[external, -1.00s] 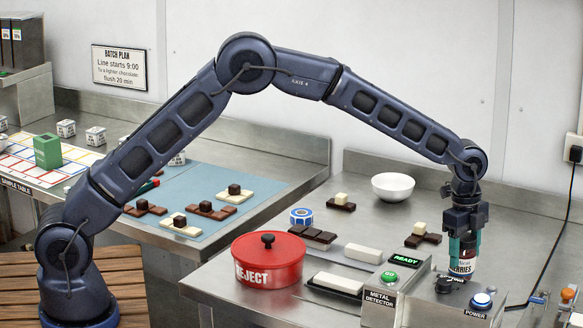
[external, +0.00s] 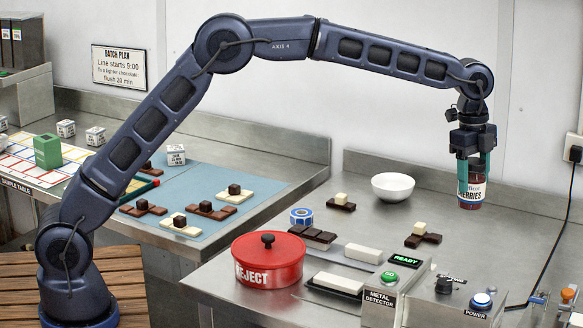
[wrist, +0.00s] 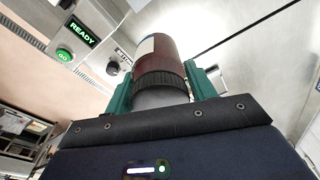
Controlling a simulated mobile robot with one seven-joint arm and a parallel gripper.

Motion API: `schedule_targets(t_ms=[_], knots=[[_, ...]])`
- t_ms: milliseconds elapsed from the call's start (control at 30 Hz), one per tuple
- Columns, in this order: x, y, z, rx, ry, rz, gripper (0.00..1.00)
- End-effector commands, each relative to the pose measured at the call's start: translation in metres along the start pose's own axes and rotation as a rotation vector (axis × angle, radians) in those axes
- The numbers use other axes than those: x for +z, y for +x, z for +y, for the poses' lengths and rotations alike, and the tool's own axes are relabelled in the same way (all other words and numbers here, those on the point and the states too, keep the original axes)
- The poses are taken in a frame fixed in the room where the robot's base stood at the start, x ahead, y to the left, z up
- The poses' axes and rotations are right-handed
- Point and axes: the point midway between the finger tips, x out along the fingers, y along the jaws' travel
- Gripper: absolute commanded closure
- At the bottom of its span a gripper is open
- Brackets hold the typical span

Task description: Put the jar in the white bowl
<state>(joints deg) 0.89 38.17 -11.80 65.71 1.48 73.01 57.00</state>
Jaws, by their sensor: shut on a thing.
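The jar (external: 471,187) is dark red with a white label that ends in "RRIES". My gripper (external: 473,165) is shut on it and holds it upright, above the steel counter at the right. In the wrist view the jar (wrist: 156,55) sits between the two green fingers, with its dark ridged lid toward the wrist. The white bowl (external: 393,187) stands on the counter to the left of the jar, apart from it. The bowl looks empty, though its bottom is only partly visible.
A metal detector box (external: 392,290) and a control box with knob and POWER button (external: 458,300) stand at the front. A red REJECT pot (external: 268,262) is at the left. Chocolate pieces (external: 422,236) and a blue tape roll (external: 301,216) lie between. A black cable (external: 569,230) runs at the right.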

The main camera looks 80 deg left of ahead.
Motion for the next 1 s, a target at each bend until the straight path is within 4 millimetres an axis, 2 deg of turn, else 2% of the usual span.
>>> schedule_targets(t_ms=[133, 267, 600, 800, 1000], knots=[[0.014, -0.003, -0.013, -0.007, -0.052, -0.001, 0.75], [0.047, -0.007, -0.039, -0.019, -0.172, -0.003, 0.75], [0.172, -0.024, -0.118, -0.066, -0.613, -0.008, 0.75], [0.251, -0.035, -0.154, -0.096, -0.871, -0.008, 0.75], [0.334, -0.047, -0.182, -0.130, -1.127, -0.006, 0.75]])
